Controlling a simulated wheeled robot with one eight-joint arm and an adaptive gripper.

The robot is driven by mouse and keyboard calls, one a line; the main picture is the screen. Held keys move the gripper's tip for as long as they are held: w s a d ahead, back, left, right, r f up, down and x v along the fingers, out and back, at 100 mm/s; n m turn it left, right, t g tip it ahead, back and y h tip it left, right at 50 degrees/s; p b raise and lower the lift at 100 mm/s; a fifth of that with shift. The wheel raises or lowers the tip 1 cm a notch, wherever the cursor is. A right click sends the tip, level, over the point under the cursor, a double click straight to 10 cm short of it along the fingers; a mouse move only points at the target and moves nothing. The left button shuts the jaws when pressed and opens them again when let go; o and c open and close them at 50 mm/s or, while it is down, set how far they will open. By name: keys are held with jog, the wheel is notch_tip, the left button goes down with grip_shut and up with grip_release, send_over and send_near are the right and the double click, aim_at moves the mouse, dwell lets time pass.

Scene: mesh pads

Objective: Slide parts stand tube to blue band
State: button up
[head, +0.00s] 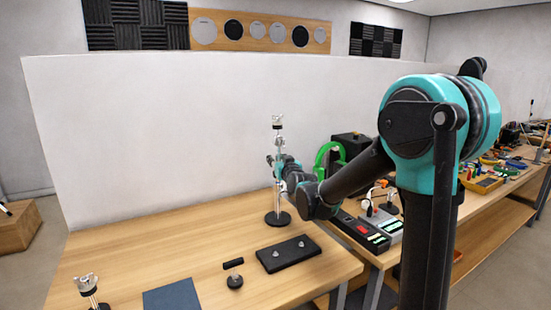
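A parts stand (278,205) stands upright on a round black base near the back right of the wooden table. Its thin silver tube rises to a small metal holder (277,122) at the top. My gripper (277,170) is at the tube's middle height, reached from the right by my teal and black arm. It overlaps the tube in the head view. The fingers are too small to tell whether they are open, shut or touching the tube. I cannot make out a blue band on the stand; my gripper covers part of the tube.
A black tray (288,254) with two small metal pieces lies in front of the stand. A short black-topped post (234,272), a dark blue mat (172,297) and another metal holder (88,287) are nearer. Electronics and a green ring (329,155) crowd the right bench. The table's left is clear.

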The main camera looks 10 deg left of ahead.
jog(key=v, duration=1)
